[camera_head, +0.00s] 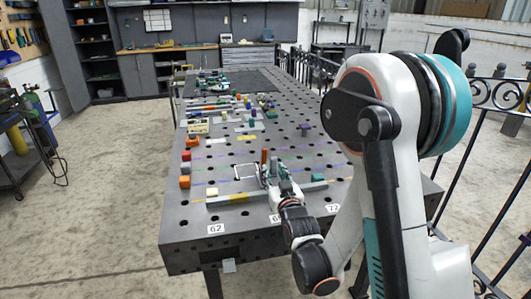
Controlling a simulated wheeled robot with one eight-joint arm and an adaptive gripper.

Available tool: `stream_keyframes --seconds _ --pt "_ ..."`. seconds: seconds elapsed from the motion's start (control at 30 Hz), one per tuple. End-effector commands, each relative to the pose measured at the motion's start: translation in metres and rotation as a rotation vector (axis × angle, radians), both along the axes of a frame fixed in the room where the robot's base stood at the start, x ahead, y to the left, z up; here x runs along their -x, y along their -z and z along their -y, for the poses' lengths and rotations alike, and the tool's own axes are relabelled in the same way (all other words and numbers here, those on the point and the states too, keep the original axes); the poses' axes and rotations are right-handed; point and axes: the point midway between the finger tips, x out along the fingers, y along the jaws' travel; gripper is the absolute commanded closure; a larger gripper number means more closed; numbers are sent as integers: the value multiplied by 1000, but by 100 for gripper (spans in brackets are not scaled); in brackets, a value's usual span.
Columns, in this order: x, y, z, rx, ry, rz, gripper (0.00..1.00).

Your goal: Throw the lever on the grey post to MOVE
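My gripper (268,176) is over the near part of the dark perforated table (195,228), small in the view and pointing away from the camera. A small upright orange-red piece (264,155) stands just beyond its tip; it may be the lever's handle. The grey post under it is not clearly visible, as my gripper and wrist cover that spot. I cannot tell whether my gripper touches the piece, whether its fingers are open or shut, or what setting the lever has. No MOVE label is readable.
A long grey bar (232,198) lies across the table's near part. Orange blocks (185,182) stand at the left edge, and a white square outline (246,172) is left of my gripper. Several small coloured parts lie farther back. Black railings (493,150) run along the right.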

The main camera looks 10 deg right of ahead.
Motion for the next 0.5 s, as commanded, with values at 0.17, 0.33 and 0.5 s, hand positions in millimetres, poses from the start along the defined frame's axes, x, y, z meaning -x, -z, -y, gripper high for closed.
stream_keyframes --seconds 0.17,0.33,0.5 --pt "-12 -3 0 0 0 2 65" --pt "-35 -3 0 0 0 2 65" --pt "-69 2 0 0 0 1 65"
